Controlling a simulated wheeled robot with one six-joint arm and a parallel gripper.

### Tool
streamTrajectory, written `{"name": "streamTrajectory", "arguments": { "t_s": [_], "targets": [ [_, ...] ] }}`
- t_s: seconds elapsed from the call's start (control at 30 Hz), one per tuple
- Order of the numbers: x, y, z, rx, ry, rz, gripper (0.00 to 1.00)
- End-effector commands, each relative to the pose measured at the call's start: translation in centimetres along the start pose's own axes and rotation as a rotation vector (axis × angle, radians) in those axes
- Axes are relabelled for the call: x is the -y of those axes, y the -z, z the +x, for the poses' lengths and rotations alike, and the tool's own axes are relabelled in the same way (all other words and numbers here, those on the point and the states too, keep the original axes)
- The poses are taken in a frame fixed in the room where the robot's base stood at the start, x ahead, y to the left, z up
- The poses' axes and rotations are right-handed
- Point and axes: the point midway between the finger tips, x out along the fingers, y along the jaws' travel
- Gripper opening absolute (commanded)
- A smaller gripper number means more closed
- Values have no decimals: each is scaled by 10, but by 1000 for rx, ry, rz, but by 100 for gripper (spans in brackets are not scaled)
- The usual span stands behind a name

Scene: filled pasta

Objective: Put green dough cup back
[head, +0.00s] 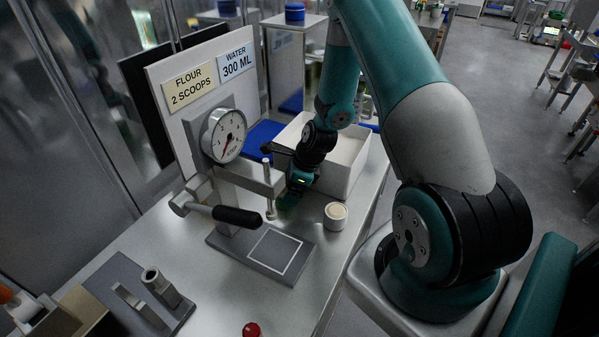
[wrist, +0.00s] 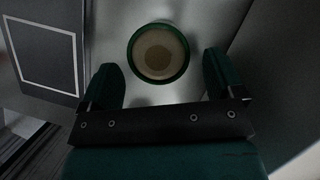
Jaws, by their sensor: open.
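In the wrist view a round cup with a green rim (wrist: 158,52) and pale dough inside stands upright on the metal table, just beyond the fingertips and roughly centred between them. In the head view my gripper (head: 291,198) hangs behind the press arm, partly hidden.
The press (head: 238,186) with dial and black handle stands left, above a base plate with a white square outline (head: 275,252). A white open box (head: 345,181) is behind the cup. A metal fixture (head: 160,287) is front left. The table's right edge is near the cup.

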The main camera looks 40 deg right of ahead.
Motion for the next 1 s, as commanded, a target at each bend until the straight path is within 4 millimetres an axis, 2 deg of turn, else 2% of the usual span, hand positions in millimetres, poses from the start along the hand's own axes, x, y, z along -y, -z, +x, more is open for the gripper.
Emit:
{"name": "streamTrajectory", "arguments": {
  "t_s": [0.3, 0.5, 0.67, 1.0],
  "targets": [
    [1, 1, -66, 1, 6, 0, 87],
    [0, 0, -91, 0, 2, 0, 87],
    [0, 0, -98, 0, 0, -1, 87],
    [-1, -1, -98, 0, -1, -7, 87]
  ]
}}
